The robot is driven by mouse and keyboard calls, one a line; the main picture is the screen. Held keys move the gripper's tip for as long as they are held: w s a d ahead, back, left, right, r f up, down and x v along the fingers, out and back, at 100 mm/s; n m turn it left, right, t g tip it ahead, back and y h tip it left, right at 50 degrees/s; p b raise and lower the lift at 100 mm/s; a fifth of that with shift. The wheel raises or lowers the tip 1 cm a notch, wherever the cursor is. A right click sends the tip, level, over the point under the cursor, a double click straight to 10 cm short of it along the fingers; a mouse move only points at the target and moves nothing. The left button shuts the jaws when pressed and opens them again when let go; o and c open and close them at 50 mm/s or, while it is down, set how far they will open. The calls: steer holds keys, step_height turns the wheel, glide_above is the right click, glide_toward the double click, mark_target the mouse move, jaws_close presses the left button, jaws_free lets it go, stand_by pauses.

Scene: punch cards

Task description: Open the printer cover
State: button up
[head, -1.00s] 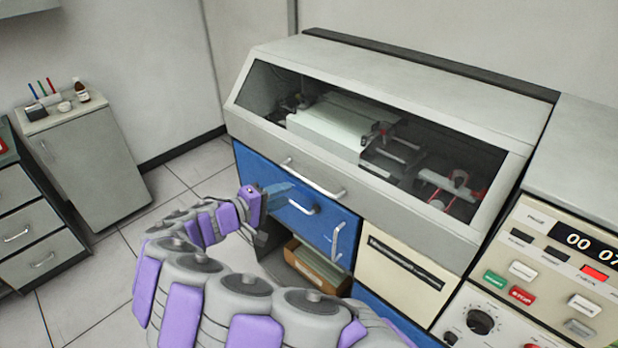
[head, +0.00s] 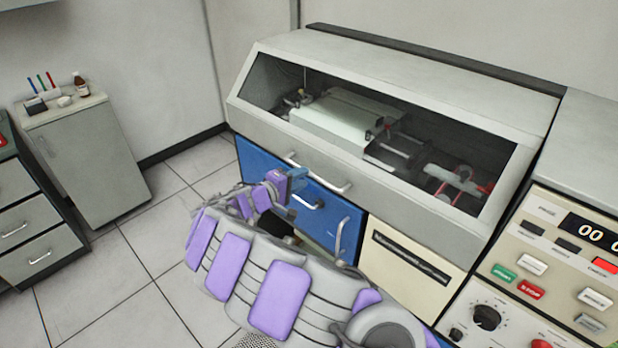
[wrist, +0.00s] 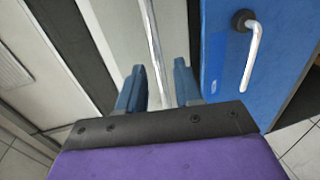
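The printer cover (head: 415,187) is the grey sloped hood with a dark window, and it is down over the printer mechanism. Its long silver handle (head: 335,186) runs along the lower front edge. My gripper (head: 300,178) is at the left part of this handle, just in front of the blue panel. In the wrist view, my gripper (wrist: 158,88) has its two blue fingers apart. A long silver bar (wrist: 152,40), which looks like the cover handle, runs toward the gap between them. I cannot tell whether the fingers touch it.
A blue door (head: 345,226) with its own handle (head: 339,238) is below the cover. A cream slotted panel (head: 405,262) and a control console (head: 540,265) stand to the right. A small grey cabinet (head: 90,155) stands at the left, with clear tiled floor between.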

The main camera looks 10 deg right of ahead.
mark_target(310, 175)
steer(key=x, duration=0.4)
steer(key=shift+d, duration=0.55)
steer(key=shift+a, duration=0.5)
steer(key=c, duration=0.3)
steer(key=shift+d, duration=0.1)
steer(key=c, duration=0.3)
steer(key=shift+s, duration=0.1)
jaws_close()
steer(key=shift+d+f, duration=0.1)
